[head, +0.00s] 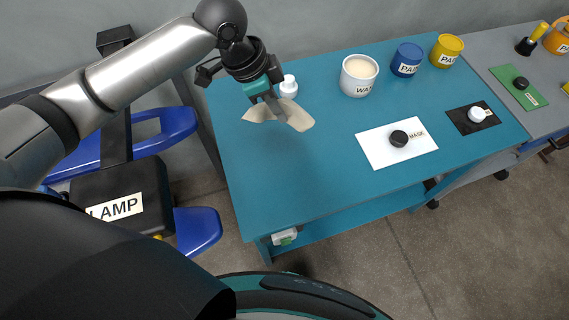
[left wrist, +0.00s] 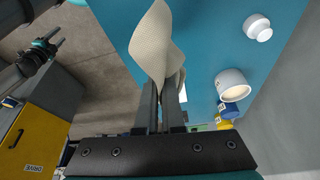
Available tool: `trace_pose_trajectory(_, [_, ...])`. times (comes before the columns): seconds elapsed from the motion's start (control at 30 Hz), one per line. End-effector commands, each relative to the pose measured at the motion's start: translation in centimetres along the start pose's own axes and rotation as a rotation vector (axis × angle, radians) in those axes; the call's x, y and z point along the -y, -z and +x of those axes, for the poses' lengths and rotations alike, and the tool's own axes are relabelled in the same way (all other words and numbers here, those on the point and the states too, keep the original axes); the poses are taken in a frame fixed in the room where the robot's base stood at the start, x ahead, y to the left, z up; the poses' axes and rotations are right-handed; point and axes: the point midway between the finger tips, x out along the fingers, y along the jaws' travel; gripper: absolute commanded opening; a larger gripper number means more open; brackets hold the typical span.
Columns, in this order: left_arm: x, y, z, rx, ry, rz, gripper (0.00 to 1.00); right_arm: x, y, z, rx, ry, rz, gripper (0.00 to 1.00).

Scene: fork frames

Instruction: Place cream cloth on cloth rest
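The cream cloth (head: 281,115) hangs in my left gripper (head: 272,100), above the left back part of the teal table (head: 290,165). In the left wrist view the fingers (left wrist: 160,100) are close together on the pinched middle of the cloth (left wrist: 154,42), which spreads to both sides. The cloth looks clear of the table. I cannot tell which thing is the cloth rest; no label for it is readable. A dark part with thin prongs (left wrist: 42,52) at the left wrist view's left edge may be my right gripper; its opening is unclear.
A white knobbed piece (head: 288,86) stands just behind the gripper. A white WAX pot (head: 358,78), blue (head: 407,60) and yellow (head: 446,51) paint pots line the back. A white MASK card (head: 375,151) and black mat (head: 462,124) lie right. The table's front left is clear.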

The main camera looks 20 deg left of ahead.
Motion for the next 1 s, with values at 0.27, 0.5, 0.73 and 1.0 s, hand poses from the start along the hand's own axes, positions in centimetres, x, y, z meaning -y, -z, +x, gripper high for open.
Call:
trace_pose_trajectory(0.27, [-0.1,-2.0,5.5,0.003,-0.003,-0.001,0.0,0.0,-0.1,0.6,0.0,0.0,0.0,0.5])
trace_pose_trajectory(0.5, [-0.2,-3.7,10.0,0.003,-0.003,-0.001,0.0,0.0,0.2,1.1,-0.004,-0.001,0.0,0.5])
trace_pose_trajectory(0.73, [-0.1,-5.0,13.5,0.002,-0.002,-0.001,0.0,-0.1,0.4,1.6,-0.009,-0.001,0.0,0.5])
trace_pose_trajectory(1.0, [-0.1,-5.5,15.1,0.001,0.0,0.001,0.0,0.0,0.5,1.7,-0.01,-0.001,-0.001,0.5])
